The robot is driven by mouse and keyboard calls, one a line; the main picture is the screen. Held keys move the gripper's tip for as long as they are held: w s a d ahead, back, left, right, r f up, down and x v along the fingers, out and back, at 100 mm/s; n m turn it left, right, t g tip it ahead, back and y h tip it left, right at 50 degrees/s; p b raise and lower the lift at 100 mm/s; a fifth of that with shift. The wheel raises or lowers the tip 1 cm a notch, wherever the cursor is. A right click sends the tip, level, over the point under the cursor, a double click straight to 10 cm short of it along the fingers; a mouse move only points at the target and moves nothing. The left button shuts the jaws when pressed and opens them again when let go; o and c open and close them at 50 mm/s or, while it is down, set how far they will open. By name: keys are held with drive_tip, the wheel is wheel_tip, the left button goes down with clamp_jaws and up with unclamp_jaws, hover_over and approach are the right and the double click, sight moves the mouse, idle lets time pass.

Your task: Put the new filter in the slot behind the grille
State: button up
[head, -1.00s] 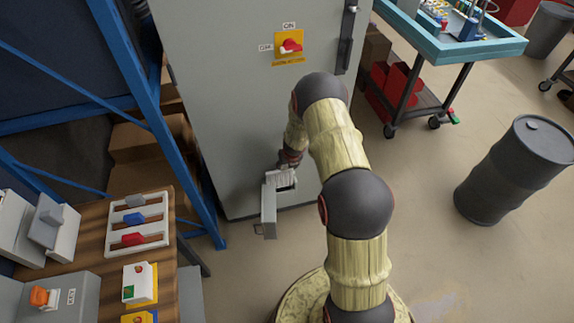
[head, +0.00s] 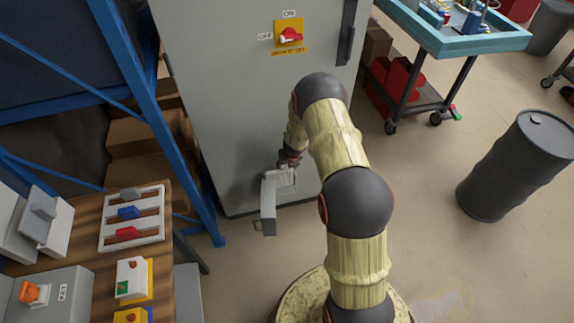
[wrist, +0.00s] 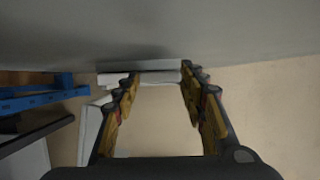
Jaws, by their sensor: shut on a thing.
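My gripper (head: 290,158) is low at the front of the grey cabinet (head: 235,110). It is shut on the pale filter (head: 284,178), which sits at the slot opening in the cabinet's lower front. In the wrist view the fingers (wrist: 158,80) stand on either side of the pale filter (wrist: 155,79), at the cabinet face. The grille (head: 268,205) is swung open and sticks out to the left of the slot. The filter and my gripper hide most of the slot, so I cannot tell how deep the filter is in.
A red switch on a yellow plate (head: 290,37) is higher on the cabinet. A blue rack (head: 160,110) and a wooden bench (head: 180,235) with switch boxes stand left. A dark barrel (head: 515,165) and a teal-topped cart (head: 455,45) are right. The floor between is clear.

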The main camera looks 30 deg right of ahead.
sight(287, 171)
drive_tip(key=shift+f+b, duration=0.9)
drive_tip(key=shift+f, duration=1.65)
drive_tip(key=o, duration=1.2)
drive_tip(key=shift+c, duration=0.2)
drive_tip(key=shift+r, duration=0.1)
drive_tip(key=v, duration=1.1)
drive_tip(key=shift+s+r, duration=0.2)
drive_tip(key=shift+r, duration=0.15)
